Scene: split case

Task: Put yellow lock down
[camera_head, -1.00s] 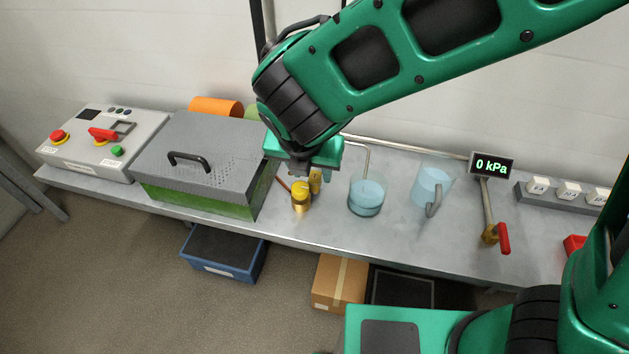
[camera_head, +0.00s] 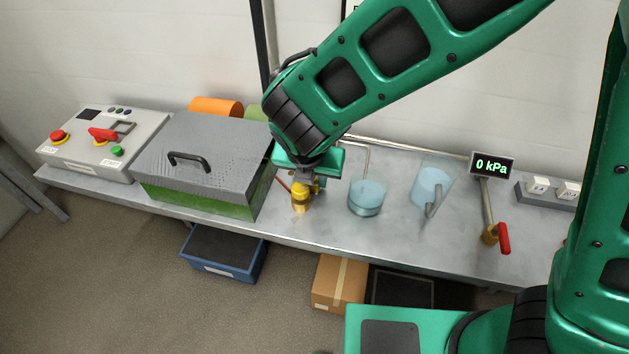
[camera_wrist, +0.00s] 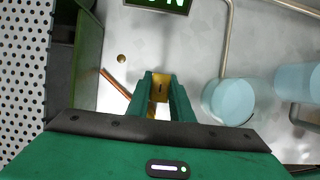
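The yellow lock (camera_wrist: 160,87) is a small yellow block with a dark slot, seen between my fingertips in the wrist view. My gripper (camera_wrist: 160,80) looks shut on it, with a finger against each side.
A grey-lidded green case (camera_head: 205,165) stands close on the left, beyond it a control panel (camera_head: 100,145). A beaker (camera_head: 366,198) and a blue jug (camera_head: 431,187) stand to the right. A brown-red rod (camera_wrist: 115,84) lies near my fingers. The bench (camera_head: 395,238) is clear in front.

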